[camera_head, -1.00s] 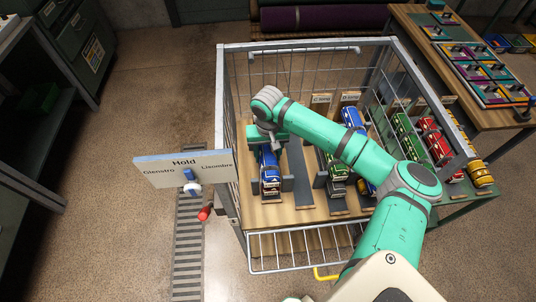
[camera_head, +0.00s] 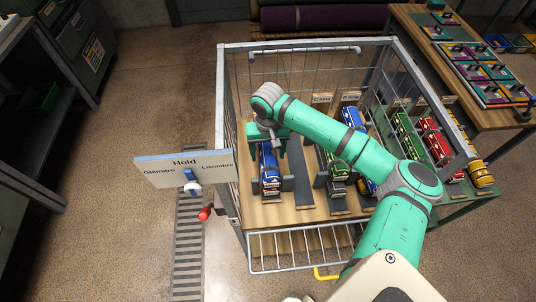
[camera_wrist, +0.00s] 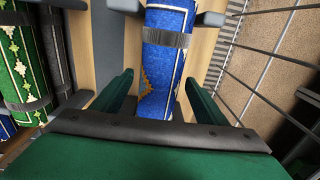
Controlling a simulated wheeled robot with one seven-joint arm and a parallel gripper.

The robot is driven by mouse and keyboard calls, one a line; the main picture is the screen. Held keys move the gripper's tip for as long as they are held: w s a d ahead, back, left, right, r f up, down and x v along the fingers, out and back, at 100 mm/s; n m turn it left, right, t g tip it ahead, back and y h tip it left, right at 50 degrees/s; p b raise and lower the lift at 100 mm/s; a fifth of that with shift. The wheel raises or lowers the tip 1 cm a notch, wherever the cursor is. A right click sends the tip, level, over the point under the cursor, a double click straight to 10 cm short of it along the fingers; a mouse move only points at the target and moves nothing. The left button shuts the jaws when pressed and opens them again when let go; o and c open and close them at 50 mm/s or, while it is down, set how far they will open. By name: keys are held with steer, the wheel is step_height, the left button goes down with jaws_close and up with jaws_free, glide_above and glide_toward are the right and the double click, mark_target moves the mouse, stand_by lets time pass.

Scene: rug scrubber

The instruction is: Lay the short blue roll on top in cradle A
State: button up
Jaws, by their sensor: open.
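A blue roll (camera_head: 269,172) with a yellow and white pattern and a grey band lies at the left of the wire cage, between dark cradle posts (camera_head: 288,184). My gripper (camera_head: 270,142) is over its far part. In the wrist view the blue roll (camera_wrist: 164,62) runs between my two green fingers, and the open gripper (camera_wrist: 159,84) shows a gap on each side of it. I cannot read a sign for cradle A; my arm covers part of that area.
The cage's wire walls (camera_head: 228,120) stand close on the left of my gripper. Green rolls (camera_head: 335,165) lie to the right, partly under my arm. An empty dark strip (camera_head: 300,175) lies right of the blue roll.

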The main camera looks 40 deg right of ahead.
mark_target(268, 151)
step_height(268, 151, up, 11)
steer(key=shift+f, duration=0.1)
stand_by(0.7)
